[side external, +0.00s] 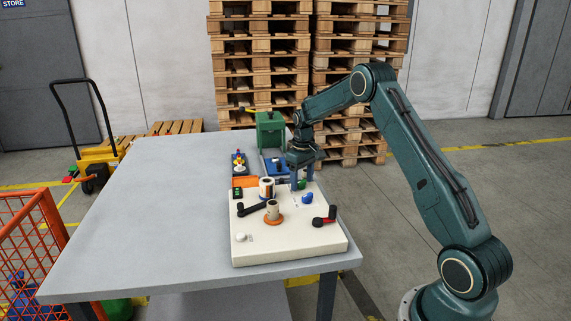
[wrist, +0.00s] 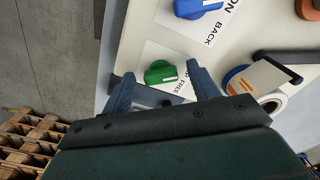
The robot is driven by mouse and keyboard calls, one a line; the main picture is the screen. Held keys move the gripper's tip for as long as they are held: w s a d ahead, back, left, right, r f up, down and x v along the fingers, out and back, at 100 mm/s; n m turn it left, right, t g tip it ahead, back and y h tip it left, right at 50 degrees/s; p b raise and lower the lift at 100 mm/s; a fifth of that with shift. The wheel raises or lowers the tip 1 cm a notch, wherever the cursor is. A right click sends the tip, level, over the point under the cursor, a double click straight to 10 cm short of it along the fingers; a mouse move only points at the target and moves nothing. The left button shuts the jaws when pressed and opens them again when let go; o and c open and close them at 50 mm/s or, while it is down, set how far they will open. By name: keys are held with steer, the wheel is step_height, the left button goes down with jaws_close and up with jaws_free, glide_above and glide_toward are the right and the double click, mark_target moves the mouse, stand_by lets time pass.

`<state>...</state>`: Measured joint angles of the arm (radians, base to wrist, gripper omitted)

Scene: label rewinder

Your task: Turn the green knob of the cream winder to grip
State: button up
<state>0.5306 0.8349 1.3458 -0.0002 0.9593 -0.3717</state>
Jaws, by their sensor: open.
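The cream winder (side external: 290,247) is a flat-topped box on the grey table. Its green knob (side external: 301,184) is at the far right of the top, and it also shows in the wrist view (wrist: 160,73) on a white label; the word FREE is readable there, the rest partly hidden by a finger. My gripper (side external: 303,177) points down just over the green knob. In the wrist view my gripper (wrist: 160,75) is open, with one finger on each side of the knob. I cannot tell whether the fingers touch it.
A blue knob (side external: 307,198) with a BACK label is beside the green one. The winder also bears a label roll (side external: 266,187), black crank arms, an orange-based spindle (side external: 273,213) and a red-ended handle (side external: 325,218). A green machine (side external: 270,130) stands behind. The table's left is clear.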

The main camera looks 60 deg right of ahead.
mark_target(302, 182)
step_height(302, 182, up, 14)
stand_by(0.8)
steer(key=s+a+r+n+t, duration=0.1)
steer(key=s+a+r, duration=0.5)
steer(key=a, duration=0.3)
steer(key=s+a+r+t, duration=0.2)
steer(key=s+a+r, duration=0.4)
steer(key=a, duration=0.4)
steer(key=s+a+f+t, duration=0.1)
steer(key=s+a, duration=0.3)
steer(key=s, duration=0.5)
steer(key=s+a+f+t, duration=0.1)
steer(key=s+a+f, duration=0.2)
steer(key=s, duration=0.6)
steer(key=a, duration=0.2)
steer(key=shift+s+a+f+n+t, duration=0.25)
steer(key=shift+s+a+n+t, duration=0.05)
steer(key=shift+s+n, duration=0.1)
